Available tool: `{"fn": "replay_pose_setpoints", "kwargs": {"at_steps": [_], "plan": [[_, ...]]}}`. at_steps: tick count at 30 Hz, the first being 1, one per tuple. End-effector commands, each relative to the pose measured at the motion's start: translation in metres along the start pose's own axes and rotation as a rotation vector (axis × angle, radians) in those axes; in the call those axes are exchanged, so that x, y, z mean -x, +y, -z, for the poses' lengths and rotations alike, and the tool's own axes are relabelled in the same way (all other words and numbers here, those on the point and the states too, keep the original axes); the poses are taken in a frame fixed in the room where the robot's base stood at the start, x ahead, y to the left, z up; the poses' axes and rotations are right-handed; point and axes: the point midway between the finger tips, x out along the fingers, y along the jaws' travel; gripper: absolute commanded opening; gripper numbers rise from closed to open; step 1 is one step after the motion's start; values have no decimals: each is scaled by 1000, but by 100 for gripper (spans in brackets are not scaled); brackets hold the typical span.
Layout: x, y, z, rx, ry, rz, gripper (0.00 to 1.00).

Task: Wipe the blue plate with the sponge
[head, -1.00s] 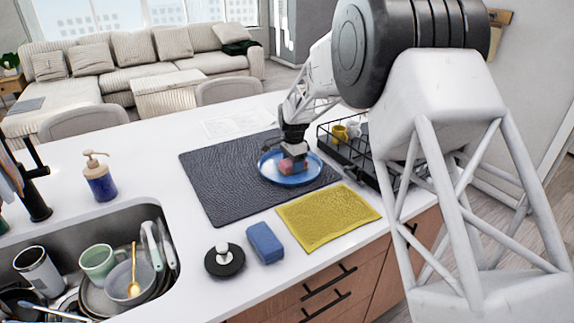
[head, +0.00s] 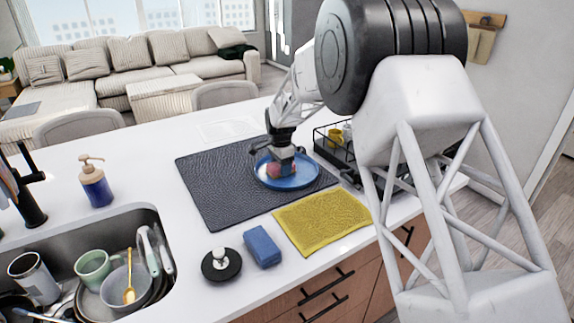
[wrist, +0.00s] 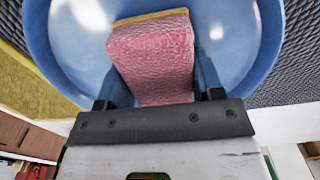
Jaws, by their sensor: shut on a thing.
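The blue plate (head: 307,180) lies on the dark mat toward its right end; it also fills the upper part of the wrist view (wrist: 80,50). My gripper (head: 281,160) points down over the plate and is shut on a pink sponge (wrist: 152,58) with a yellow edge. In the wrist view my gripper's fingers (wrist: 160,85) press on both sides of the sponge. The sponge is over the plate's inside and seems to touch it, though its underside is hidden. In the head view the sponge (head: 273,171) shows below the fingers.
The dark mat (head: 218,187) lies under the plate. A yellow cloth (head: 322,221), a blue block (head: 263,246) and a round black brush (head: 221,264) with a white knob lie in front. A black rack (head: 335,152) stands right of the plate. The sink (head: 62,240) holds dishes at left.

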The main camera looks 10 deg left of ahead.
Motion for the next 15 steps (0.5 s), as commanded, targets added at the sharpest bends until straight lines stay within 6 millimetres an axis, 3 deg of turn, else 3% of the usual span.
{"fn": "replay_pose_setpoints", "kwargs": {"at_steps": [4, 8, 15], "plan": [[0, 0, -15, 2, 0, 0, 35], [23, 0, -13, 0, 1, 3, 35], [43, 0, -12, 0, 1, 2, 35]]}}
